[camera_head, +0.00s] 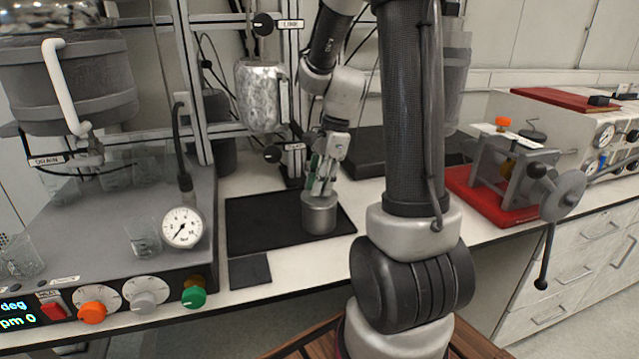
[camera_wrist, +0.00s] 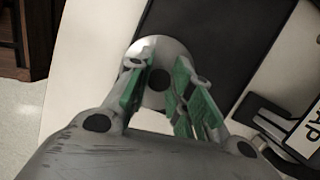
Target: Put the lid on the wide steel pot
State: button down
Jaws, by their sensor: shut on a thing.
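The wide steel pot (camera_head: 320,218) stands upright on the black mat, a short grey cylinder directly below my gripper. My gripper (camera_head: 321,187) points down at its top. In the wrist view, the round pale steel lid (camera_wrist: 150,48) shows below the green finger pads, with a dark round knob (camera_wrist: 158,80) at its middle. My gripper is shut on the lid by this knob. The lid looks lined up over the pot and at its rim; I cannot tell whether it is fully seated. The fingers partly hide the lid, and the lid hides the pot's inside in the wrist view.
The black mat (camera_head: 250,225) lies on the white bench, with a small dark pad (camera_head: 250,271) in front. A foil-like silver vessel (camera_head: 260,97) hangs on the rack behind. A reactor console with a gauge (camera_head: 183,228) stands left, and a red-based press (camera_head: 490,198) right.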

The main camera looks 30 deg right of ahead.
jog(key=c, duration=1.2)
grip_release()
jog(key=shift+o, duration=0.4)
jog(key=o, duration=0.4)
jog(key=shift+r, duration=3.5)
grip_shut()
